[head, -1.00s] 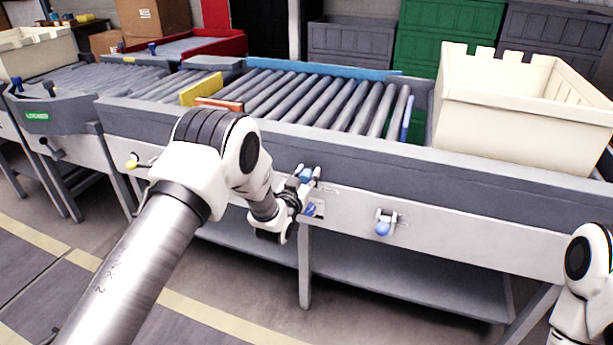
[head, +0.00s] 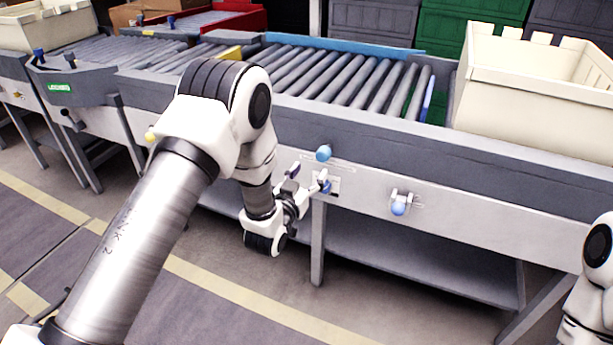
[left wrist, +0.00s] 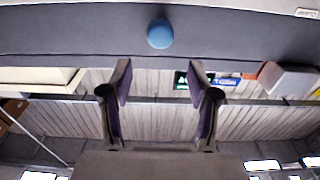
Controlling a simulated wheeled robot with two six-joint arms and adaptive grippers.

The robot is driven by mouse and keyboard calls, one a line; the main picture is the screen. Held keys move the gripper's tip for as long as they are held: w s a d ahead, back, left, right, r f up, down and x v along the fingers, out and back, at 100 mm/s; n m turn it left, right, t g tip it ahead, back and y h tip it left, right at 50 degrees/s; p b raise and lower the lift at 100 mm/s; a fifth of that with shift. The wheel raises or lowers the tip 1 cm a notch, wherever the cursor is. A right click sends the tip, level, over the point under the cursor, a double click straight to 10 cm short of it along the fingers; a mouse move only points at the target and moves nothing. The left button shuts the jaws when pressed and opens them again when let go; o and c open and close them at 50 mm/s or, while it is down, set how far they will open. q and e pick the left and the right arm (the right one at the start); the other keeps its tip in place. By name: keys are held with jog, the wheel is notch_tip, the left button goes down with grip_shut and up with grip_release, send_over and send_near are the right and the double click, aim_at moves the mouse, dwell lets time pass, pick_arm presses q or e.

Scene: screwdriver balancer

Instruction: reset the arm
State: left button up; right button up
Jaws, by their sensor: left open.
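My left gripper (head: 309,177) is open and empty in front of the white side panel of the conveyor. A round blue knob (head: 323,153) stands out from the panel, just above and beyond the fingertips. In the left wrist view the same knob (left wrist: 160,33) lies beyond the two spread fingers (left wrist: 160,78), centred between them and apart from them. My left arm (head: 140,235) reaches in from the lower left, its wrist bent low. Part of my right arm (head: 592,275) shows at the right edge; its gripper is out of view.
A second blue knob (head: 398,208) sits on a bracket to the right, and a yellow knob (head: 150,135) to the left. The roller conveyor (head: 345,80) runs behind, with a cream crate (head: 530,110) at its right end. The floor in front (head: 225,310) is clear.

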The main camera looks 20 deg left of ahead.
pick_arm(q)
jog(key=shift+s, duration=0.7)
jog(key=s+a+f+g, duration=0.1)
jog(key=s+f+g, duration=1.2)
jog(key=s+f, duration=1.3)
jog(key=s+g, duration=0.5)
jog(key=s, duration=0.9)
notch_tip(320, 180, up, 17)
jog(key=w+p, duration=0.1)
jog(key=p, duration=1.6)
jog(key=shift+n+y, duration=0.3)
jog(key=shift+n, duration=0.1)
